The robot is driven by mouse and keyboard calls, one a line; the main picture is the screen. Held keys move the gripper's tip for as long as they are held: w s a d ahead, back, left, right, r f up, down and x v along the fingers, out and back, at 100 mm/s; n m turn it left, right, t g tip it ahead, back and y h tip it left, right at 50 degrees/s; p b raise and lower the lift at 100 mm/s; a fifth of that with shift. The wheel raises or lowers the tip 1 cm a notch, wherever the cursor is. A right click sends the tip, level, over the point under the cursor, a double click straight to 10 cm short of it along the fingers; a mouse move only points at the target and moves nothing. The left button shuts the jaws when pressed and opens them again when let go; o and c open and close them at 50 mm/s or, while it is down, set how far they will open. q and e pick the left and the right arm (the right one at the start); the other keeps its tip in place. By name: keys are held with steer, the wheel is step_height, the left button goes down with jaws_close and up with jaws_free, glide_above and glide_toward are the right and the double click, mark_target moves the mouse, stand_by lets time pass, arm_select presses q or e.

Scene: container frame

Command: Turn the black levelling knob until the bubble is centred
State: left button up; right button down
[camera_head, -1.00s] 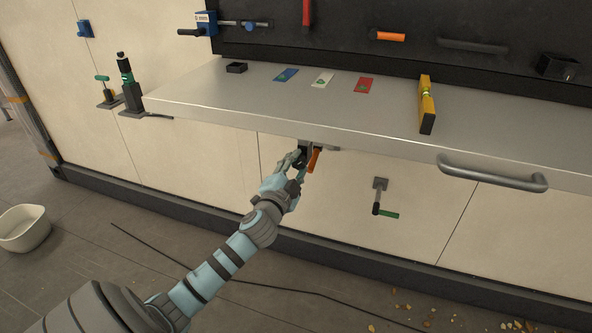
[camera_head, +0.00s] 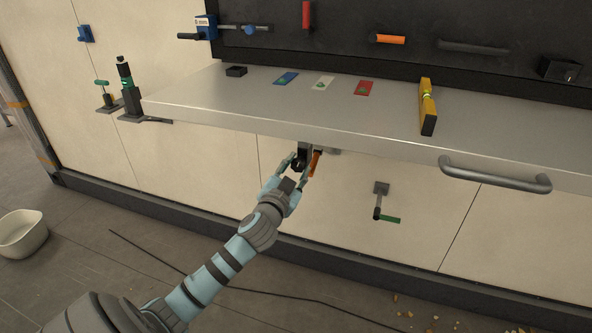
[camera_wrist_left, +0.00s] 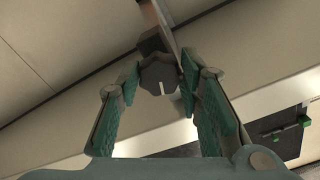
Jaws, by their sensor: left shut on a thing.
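The black levelling knob (camera_wrist_left: 159,76) is a dark faceted disc with a pale index mark that points down in the left wrist view. It sits under the front edge of the worktop, and in the head view it is mostly hidden by my fingers. My left gripper (camera_head: 298,167) is shut on it, with one green-padded finger on each side; the fingers also show in the left wrist view (camera_wrist_left: 160,82). A yellow spirit level (camera_head: 427,105) lies on the worktop at the right. Its vial shows green, but the bubble is too small to read. My right gripper is out of view.
An orange handle (camera_head: 315,162) hangs just right of the knob. A grey bar handle (camera_head: 495,175) and a green-handled crank (camera_head: 388,218) are farther right. A white bowl (camera_head: 22,235) stands on the floor.

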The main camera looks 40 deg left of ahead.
arm_select(q)
steer(key=shift+f, duration=0.15)
steer(key=o, duration=1.2)
steer(key=shift+c, duration=0.2)
steer(key=v, duration=1.2)
